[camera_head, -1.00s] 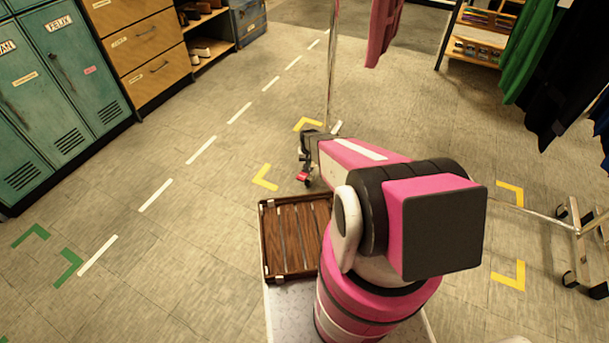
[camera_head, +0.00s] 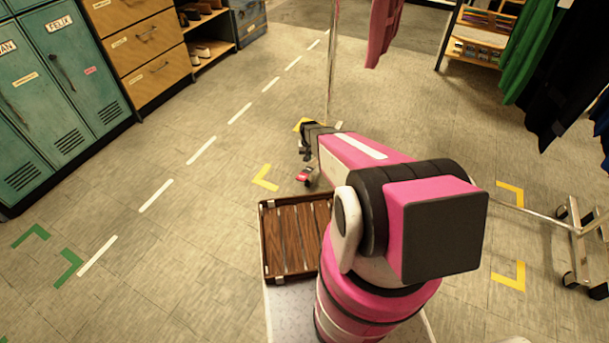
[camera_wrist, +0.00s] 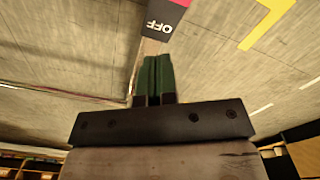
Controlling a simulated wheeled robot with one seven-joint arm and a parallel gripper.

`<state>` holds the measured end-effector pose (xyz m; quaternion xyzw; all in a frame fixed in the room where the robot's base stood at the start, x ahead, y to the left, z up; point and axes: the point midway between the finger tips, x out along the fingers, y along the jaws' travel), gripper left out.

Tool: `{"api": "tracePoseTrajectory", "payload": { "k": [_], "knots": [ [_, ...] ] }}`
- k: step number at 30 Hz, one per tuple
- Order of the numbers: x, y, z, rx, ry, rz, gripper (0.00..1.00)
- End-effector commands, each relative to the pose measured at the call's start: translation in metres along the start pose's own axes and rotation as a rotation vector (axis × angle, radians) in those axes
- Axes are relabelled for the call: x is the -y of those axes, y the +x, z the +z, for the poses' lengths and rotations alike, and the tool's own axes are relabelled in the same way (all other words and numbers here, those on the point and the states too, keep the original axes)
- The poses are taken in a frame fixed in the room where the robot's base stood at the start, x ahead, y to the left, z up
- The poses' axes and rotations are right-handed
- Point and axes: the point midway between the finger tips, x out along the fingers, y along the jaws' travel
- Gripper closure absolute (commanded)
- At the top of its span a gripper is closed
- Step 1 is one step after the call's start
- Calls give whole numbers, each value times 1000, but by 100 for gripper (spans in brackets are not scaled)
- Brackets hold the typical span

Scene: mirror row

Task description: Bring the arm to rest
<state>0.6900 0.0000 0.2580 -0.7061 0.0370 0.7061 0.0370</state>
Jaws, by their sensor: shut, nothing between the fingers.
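My arm, pink, white and black, reaches forward over the floor in the head view. My gripper (camera_head: 305,152) is at its far end, small and partly hidden by its own wrist. In the wrist view my gripper (camera_wrist: 157,78) shows two dark green fingers pressed together, with nothing between them. Beyond the fingertips is a dark grey piece marked "OFF" (camera_wrist: 160,22) with a pink-red edge. In the head view a small red thing (camera_head: 303,177) shows just below the gripper; I cannot tell whether they touch.
A brown slatted wooden tray (camera_head: 296,240) lies beside my arm's base. A metal pole (camera_head: 331,70) stands just beyond the gripper. Teal lockers (camera_head: 62,75) and wooden drawers (camera_head: 142,45) line the left. A wheeled rack foot (camera_head: 580,240) is at the right. Floor at left centre is clear.

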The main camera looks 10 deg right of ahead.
Motion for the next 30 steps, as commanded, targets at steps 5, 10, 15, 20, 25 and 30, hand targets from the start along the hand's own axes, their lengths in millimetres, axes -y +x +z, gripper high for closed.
{"api": "tracePoseTrajectory", "payload": {
  "k": [5,10,15,20,25,30],
  "knots": [
    [-1,-26,13,-2,-5,0,100],
    [-6,-110,58,-6,-29,-1,100],
    [-13,-205,120,-8,-59,-1,100],
    [-18,-272,174,-8,-85,-1,100],
    [-22,-308,207,-7,-100,0,100],
    [-22,-316,213,-6,-105,0,100]
  ]
}}
